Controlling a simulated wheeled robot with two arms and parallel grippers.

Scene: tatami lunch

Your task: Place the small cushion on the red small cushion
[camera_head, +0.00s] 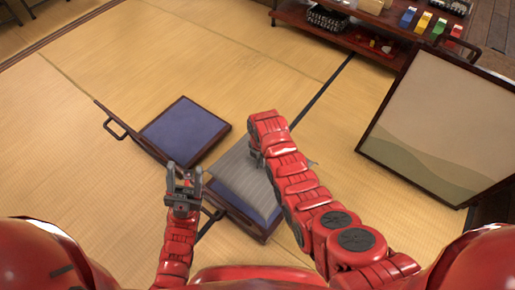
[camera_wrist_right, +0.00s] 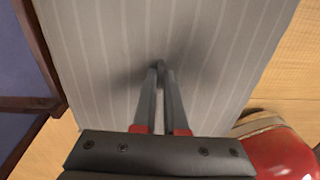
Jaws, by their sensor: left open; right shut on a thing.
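A grey striped small cushion (camera_head: 236,178) lies over or just above a dark-framed, blue-topped piece (camera_head: 262,213) in the middle of the head view. The same cushion (camera_wrist_right: 100,40) fills most of the right wrist view. My right gripper (camera_wrist_right: 160,68) is shut on the cushion, with its fingertips pinching the cloth. In the head view my right arm hides part of the cushion and the fingertips. My left gripper (camera_head: 184,172) is open and empty, left of the cushion and apart from it. I see no red cushion in these views.
A second blue-topped, dark-framed piece (camera_head: 184,131) with a side handle (camera_head: 114,128) lies to the left. A low wooden shelf (camera_head: 350,40) stands at the back right, and a large framed panel (camera_head: 440,125) at the right.

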